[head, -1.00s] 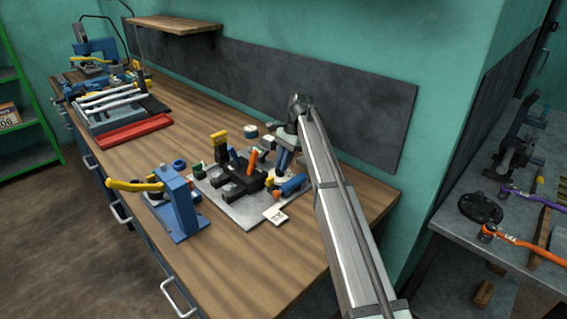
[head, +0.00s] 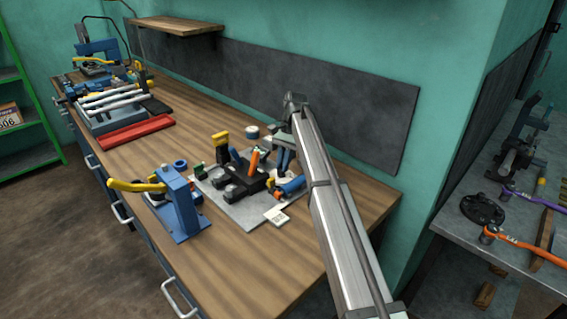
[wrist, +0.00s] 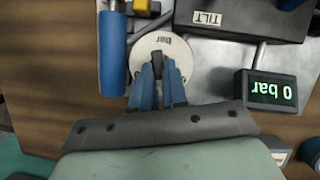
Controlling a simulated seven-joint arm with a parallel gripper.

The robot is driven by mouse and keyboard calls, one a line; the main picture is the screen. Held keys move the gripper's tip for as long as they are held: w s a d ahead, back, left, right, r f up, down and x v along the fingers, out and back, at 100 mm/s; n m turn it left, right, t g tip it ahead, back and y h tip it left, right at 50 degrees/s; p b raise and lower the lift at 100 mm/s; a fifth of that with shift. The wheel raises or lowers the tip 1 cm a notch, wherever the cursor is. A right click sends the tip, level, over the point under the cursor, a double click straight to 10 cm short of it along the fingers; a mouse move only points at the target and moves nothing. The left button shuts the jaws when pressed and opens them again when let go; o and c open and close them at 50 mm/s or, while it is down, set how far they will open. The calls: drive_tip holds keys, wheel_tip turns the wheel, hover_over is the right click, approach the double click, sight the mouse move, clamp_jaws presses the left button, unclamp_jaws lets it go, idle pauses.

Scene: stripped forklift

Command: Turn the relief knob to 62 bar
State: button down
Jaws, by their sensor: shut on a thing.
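In the wrist view, my gripper (wrist: 158,82) has its blue fingers closed on a small dark knob (wrist: 157,60). The knob stands on a round pale dial (wrist: 172,47) with small upside-down lettering, too small to read surely. A black display (wrist: 272,92) to its right shows green upside-down text, "0 bar". In the head view, my gripper (head: 284,165) is at the right rear of the grey valve plate (head: 243,218); my arm partly covers it, and the knob cannot be made out there.
On the plate are an orange-handled lever (head: 254,160) and a yellow-topped one (head: 220,138). A blue press (head: 180,205) stands left.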

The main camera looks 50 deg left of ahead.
drive_tip(key=shift+s, duration=0.1)
drive_tip(key=c, duration=1.2)
unclamp_jaws()
drive_tip(key=shift+o, duration=0.2)
